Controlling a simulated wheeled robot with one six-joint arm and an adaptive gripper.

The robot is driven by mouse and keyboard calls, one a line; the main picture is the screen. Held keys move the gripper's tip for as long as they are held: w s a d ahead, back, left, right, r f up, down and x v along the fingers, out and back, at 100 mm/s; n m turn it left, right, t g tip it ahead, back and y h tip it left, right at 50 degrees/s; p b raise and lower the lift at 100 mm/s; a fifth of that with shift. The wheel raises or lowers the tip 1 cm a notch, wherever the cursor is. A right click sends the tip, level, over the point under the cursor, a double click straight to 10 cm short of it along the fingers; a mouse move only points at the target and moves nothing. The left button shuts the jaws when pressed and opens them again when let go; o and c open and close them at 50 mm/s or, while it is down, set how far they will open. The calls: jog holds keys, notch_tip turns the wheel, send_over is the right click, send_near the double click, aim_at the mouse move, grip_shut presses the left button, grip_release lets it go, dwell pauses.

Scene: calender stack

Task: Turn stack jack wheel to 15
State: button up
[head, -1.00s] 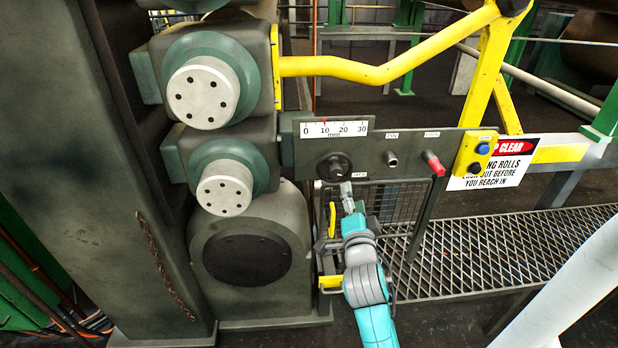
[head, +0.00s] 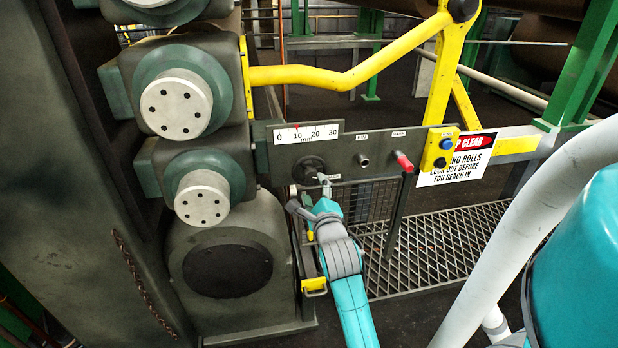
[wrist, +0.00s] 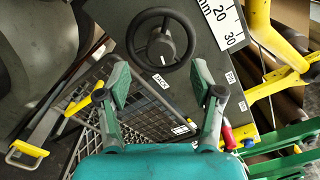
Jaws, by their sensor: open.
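The jack wheel (head: 308,169) is a small black handwheel on the dark panel, below a white mm scale (head: 306,132) marked 0 to 30. A red pointer on the scale stands near 10. In the wrist view the wheel (wrist: 160,40) has a black rim, a hub with a white mark and a JACK label just below it. My gripper (head: 325,184) is at the wheel's lower right in the head view. In the wrist view my gripper (wrist: 168,84) is open, its two fingers apart and below the wheel, with nothing between them. Contact with the wheel is not seen.
Right of the wheel on the panel are a small knob (head: 362,160), a red-capped switch (head: 402,161) and a yellow button box (head: 439,148). A yellow rail (head: 330,75) runs above. Roll housings stand at left.

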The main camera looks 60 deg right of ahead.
aim_at(310, 176)
jog(key=shift+x, duration=3.1)
jog(key=c, duration=1.1)
